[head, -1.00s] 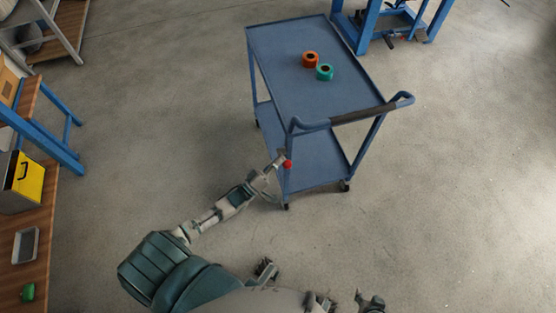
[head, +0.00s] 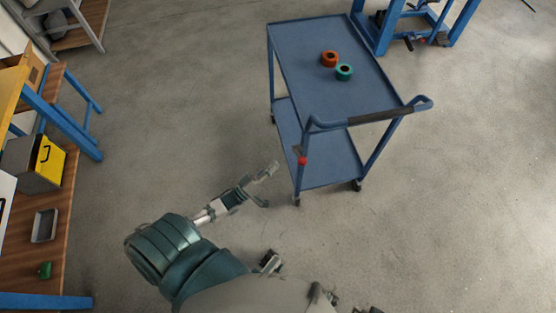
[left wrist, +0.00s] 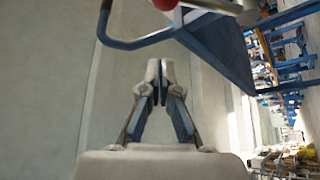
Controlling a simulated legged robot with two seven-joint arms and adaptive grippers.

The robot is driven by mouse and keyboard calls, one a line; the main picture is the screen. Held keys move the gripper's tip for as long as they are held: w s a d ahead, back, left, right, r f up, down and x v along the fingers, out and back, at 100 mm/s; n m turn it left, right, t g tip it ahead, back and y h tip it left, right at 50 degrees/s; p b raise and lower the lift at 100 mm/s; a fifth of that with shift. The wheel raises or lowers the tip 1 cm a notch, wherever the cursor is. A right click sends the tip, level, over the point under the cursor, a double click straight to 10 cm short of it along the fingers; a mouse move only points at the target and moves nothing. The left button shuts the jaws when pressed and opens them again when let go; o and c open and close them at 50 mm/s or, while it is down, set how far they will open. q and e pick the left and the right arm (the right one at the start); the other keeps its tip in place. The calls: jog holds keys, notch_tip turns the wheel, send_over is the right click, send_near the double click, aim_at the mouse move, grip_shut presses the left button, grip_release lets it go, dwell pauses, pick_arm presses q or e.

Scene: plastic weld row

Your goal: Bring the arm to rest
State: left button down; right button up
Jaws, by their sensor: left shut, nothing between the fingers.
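My left arm reaches up from the bottom left in the head view. Its gripper (head: 268,172) is over bare floor, left of the blue cart (head: 318,92) and apart from it. In the left wrist view the two fingers (left wrist: 160,78) meet, with nothing between them. I cannot make out my right gripper.
A wooden bench (head: 60,205) at the left holds a grey tray (head: 44,226) and a yellow-and-black box (head: 48,163). Concrete floor is clear between bench and cart.

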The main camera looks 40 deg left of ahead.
pick_arm(q)
jog(key=s+d+f+m+g+y+p, duration=0.2)
jog(key=f+g, duration=0.2)
jog(key=f, duration=0.4)
jog(key=s+d+f+m+g+y+p, duration=0.1)
jog(key=s+d+f+g+y+p, duration=0.15)
jog(key=f+g, duration=0.45)
jog(key=s+d+f+m+g+y+p, duration=0.1)
jog(key=s+f+g, duration=0.3)
jog(key=s, duration=0.6)
jog(key=s+d+f+m+g+y+p, duration=0.1)
jog(key=s+d+f+m+g+p, duration=0.1)
jog(key=s+f, duration=0.6)
jog(key=shift+s+d+m+g, duration=0.35)
jog(key=shift+s+m+g, duration=0.6)
jog(key=shift+g, duration=0.25)
pick_arm(e)
jog(key=s+f, duration=0.3)
jog(key=f, duration=1.6)
jog(key=shift+a+f+g, duration=0.15)
jog(key=shift+f+g, duration=0.05)
jog(key=shift+g, duration=0.1)
pick_arm(q)
jog(key=shift+f+y, duration=0.1)
jog(key=shift+y, duration=0.15)
pick_arm(e)
jog(key=shift+s, duration=0.1)
